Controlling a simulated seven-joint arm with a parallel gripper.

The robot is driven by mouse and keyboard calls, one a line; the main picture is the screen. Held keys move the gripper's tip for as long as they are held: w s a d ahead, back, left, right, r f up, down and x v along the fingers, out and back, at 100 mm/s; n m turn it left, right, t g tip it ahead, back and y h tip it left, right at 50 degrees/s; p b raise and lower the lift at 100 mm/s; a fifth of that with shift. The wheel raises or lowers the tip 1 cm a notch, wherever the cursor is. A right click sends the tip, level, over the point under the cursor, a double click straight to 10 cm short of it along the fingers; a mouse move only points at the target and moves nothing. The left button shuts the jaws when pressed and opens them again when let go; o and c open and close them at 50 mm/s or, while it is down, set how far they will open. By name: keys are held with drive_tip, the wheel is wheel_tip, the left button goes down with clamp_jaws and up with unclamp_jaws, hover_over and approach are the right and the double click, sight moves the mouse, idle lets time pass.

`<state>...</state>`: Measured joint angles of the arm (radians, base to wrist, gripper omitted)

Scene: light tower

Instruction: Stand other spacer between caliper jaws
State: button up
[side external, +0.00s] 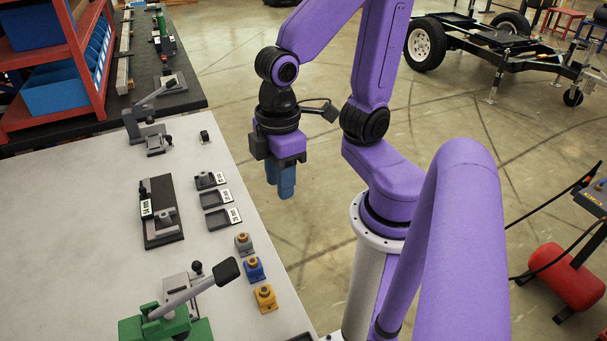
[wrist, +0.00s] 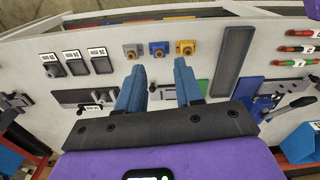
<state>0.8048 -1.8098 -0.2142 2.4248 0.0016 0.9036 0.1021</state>
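My gripper (side external: 281,190) hangs in the air past the bench's right edge, pointing down. In the wrist view its two blue fingers (wrist: 160,68) are apart with nothing between them. A dark caliper-like fixture (side external: 151,229) with a "54 mm" label lies on the bench; a grey piece (side external: 166,214) sits at its middle, but I cannot tell whether it is a spacer or a jaw. Beside it are three labelled trays. The far one (side external: 205,180) seems to hold a dark grey piece; the middle (side external: 215,198) and near (side external: 222,218) ones look empty.
Grey, blue and yellow brass-topped blocks (side external: 254,268) line the bench's right edge. A green toggle clamp (side external: 168,325) with a raised lever stands at the front. Another clamp (side external: 152,135) and a small block (side external: 204,137) are farther back. The bench's left side (side external: 60,240) is clear.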

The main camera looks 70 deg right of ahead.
drive_tip(key=s, duration=0.1)
drive_tip(key=s+d+n, duration=0.2)
drive_tip(key=shift+s, duration=0.35)
